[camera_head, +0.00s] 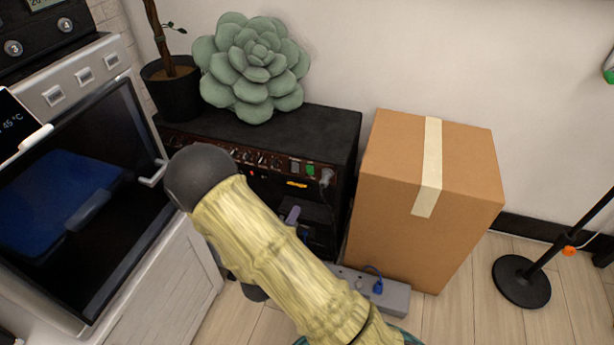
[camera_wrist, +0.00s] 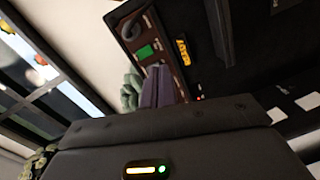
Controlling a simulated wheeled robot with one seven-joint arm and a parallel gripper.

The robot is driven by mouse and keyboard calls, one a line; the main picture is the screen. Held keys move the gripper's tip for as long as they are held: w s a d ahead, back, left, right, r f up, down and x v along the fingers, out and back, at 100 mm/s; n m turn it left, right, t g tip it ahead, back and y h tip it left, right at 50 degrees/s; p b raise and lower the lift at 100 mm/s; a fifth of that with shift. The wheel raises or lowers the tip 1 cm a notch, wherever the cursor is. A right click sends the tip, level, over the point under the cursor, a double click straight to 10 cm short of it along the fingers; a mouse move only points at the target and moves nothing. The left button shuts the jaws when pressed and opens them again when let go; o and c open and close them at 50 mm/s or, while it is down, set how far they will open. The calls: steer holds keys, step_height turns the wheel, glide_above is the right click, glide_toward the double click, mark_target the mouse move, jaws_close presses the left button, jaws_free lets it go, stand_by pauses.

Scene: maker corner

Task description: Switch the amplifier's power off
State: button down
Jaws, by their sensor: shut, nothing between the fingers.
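The amplifier (camera_head: 335,140) is a black cabinet against the wall, with a brown control strip of knobs near its top. A green rectangular switch (camera_head: 310,169) sits at the strip's right end, beside a grey one (camera_head: 295,166). The green switch also shows in the wrist view (camera_wrist: 145,51). My gripper shows in the wrist view as purple fingers (camera_wrist: 158,86), shut and empty. They overlap the strip just below the green switch in that picture; I cannot tell whether they touch it. In the head view my arm hides part of the amplifier's left front.
A succulent (camera_head: 255,68) and a potted plant (camera_head: 173,88) stand on the amplifier. A cardboard box (camera_head: 400,215) is close on its right. A power strip (camera_head: 395,297) lies on the floor in front. An oven-like machine (camera_head: 80,190) stands left. A plug (camera_head: 326,177) sits beside the green switch.

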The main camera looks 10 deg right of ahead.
steer(key=s+n+t, duration=0.1)
steer(key=s+a+r+n+t+h, duration=0.1)
steer(key=shift+a+r+n, duration=0.1)
steer(key=shift+r+n, duration=0.05)
steer(key=shift+n, duration=0.15)
steer(key=shift+w, duration=0.1)
steer(key=b, duration=0.5)
glide_toward(310, 168)
steer(key=x, duration=0.3)
steer(key=f+x, duration=0.1)
steer(key=x, duration=0.1)
steer(key=shift+w+d, duration=0.15)
steer(key=shift+d, duration=0.1)
steer(key=shift+w+d+r+b, duration=0.25)
steer(key=shift+w+d+b, duration=0.1)
steer(key=shift+w, duration=0.3)
steer(key=shift+a+r+p, duration=0.15)
steer(key=shift+a+p, duration=0.05)
steer(key=shift+p, duration=0.15)
